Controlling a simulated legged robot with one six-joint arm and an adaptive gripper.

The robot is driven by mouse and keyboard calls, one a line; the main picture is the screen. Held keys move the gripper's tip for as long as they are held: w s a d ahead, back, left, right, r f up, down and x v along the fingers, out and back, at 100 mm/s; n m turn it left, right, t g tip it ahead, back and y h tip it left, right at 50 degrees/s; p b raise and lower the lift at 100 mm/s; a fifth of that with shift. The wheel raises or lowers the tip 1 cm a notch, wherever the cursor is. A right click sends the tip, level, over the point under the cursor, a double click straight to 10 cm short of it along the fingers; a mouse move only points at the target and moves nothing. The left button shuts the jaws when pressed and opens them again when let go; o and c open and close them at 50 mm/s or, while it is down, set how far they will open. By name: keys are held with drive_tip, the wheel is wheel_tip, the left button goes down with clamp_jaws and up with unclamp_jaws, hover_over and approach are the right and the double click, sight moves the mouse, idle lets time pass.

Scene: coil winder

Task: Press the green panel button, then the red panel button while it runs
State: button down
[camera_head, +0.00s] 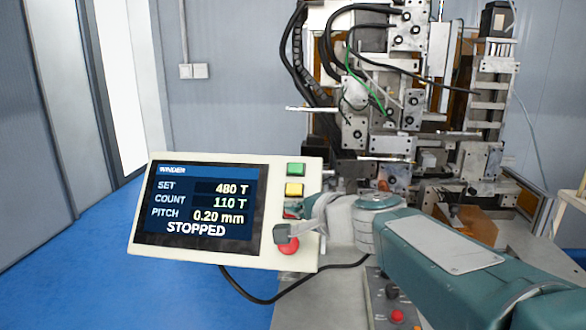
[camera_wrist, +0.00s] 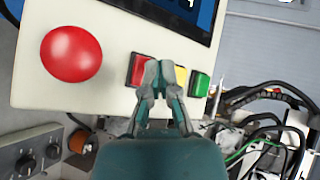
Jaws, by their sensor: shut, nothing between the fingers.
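The winder panel (camera_head: 226,258) is tilted and carries a screen (camera_head: 200,205) reading SET 480 T, COUNT 110 T, PITCH 0.20 mm and STOPPED. The green button (camera_head: 296,169) is at the top right, with a yellow button (camera_head: 294,189) below it. The square red panel button (camera_wrist: 136,72) lies between the yellow button and a large round red button (camera_wrist: 71,53). My gripper (camera_wrist: 160,68) is shut and empty. Its tips overlap the right part of the square red button in the wrist view; I cannot tell whether they touch it. In the head view my gripper mostly hides that button.
The coil winder machine (camera_head: 390,110), with brackets and loose cables, stands behind and to the right of the panel. A black cable (camera_head: 245,295) hangs below the panel. A knob box (camera_head: 395,300) is at the lower front. Blue floor (camera_head: 70,265) is clear at left.

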drive_tip(key=shift+s+a+r, duration=0.2)
drive_tip(key=shift+s+r, duration=0.65)
drive_tip(key=shift+s, duration=0.1)
drive_tip(key=shift+s+a+r, duration=0.15)
drive_tip(key=shift+s+r, duration=0.65)
drive_tip(key=shift+s, duration=0.1)
drive_tip(key=s+d+f+n+g+h, duration=0.3)
drive_tip(key=s+d+f+n+h, duration=0.1)
drive_tip(key=s+f, duration=0.5)
drive_tip(key=s+d+f+n+g+h, duration=0.3)
drive_tip(key=s+d+f+n, duration=0.3)
drive_tip(key=s+f, duration=0.4)
drive_tip(key=shift+s+d+f+g+h, duration=0.15)
drive_tip(key=shift+s+d+g+h, duration=0.15)
drive_tip(key=shift+s+d+h, duration=0.55)
drive_tip(key=shift+s+y, duration=0.25)
drive_tip(key=shift+s, duration=0.1)
